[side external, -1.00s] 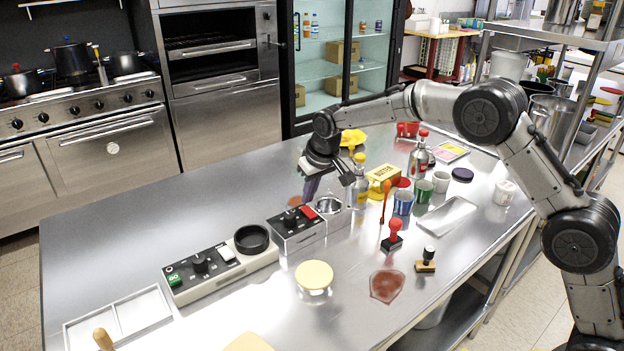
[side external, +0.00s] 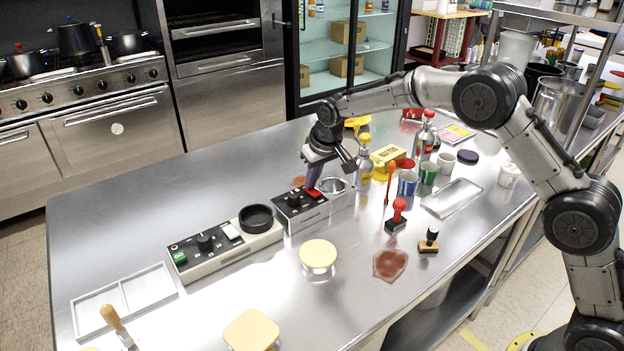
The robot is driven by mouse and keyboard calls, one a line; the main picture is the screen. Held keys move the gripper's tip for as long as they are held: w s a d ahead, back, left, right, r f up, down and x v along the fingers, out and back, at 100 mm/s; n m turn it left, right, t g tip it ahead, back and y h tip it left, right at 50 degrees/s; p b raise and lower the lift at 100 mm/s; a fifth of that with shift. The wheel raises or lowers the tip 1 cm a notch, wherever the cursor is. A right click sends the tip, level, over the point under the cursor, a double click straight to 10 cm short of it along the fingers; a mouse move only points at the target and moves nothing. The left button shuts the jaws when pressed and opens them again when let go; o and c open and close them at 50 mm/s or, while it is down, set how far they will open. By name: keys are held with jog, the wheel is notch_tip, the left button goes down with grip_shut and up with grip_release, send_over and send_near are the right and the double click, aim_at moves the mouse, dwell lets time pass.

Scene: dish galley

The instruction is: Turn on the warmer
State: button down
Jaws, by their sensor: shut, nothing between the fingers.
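Two control units stand on the steel table, and I cannot tell by label which is the warmer. The smaller unit (side external: 303,217) has a black knob, a red switch (side external: 314,193) and a round metal well (side external: 331,185) at its right end. The longer pale unit (side external: 222,254) has a green switch (side external: 180,258), a black knob, a white switch (side external: 230,231) and a black ring (side external: 256,218). My gripper (side external: 311,187) is shut and empty, pointing down at the red switch. Its tips partly cover the switch; whether they touch it is unclear.
Right of the small unit stand a yellow-capped bottle (side external: 364,165), a yellow box (side external: 388,155), cups (side external: 407,183) and a red-handled stamp (side external: 398,213). A lidded jar (side external: 318,255) is in front. A divided white tray (side external: 125,297) lies at left. The table's back left is clear.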

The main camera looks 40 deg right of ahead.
jog(key=shift+s+f, duration=0.15)
jog(key=shift+s, duration=0.75)
jog(key=shift+r, duration=0.4)
jog(key=v, duration=1.3)
jog(key=shift+w+r, duration=0.3)
jog(key=shift+r, duration=0.05)
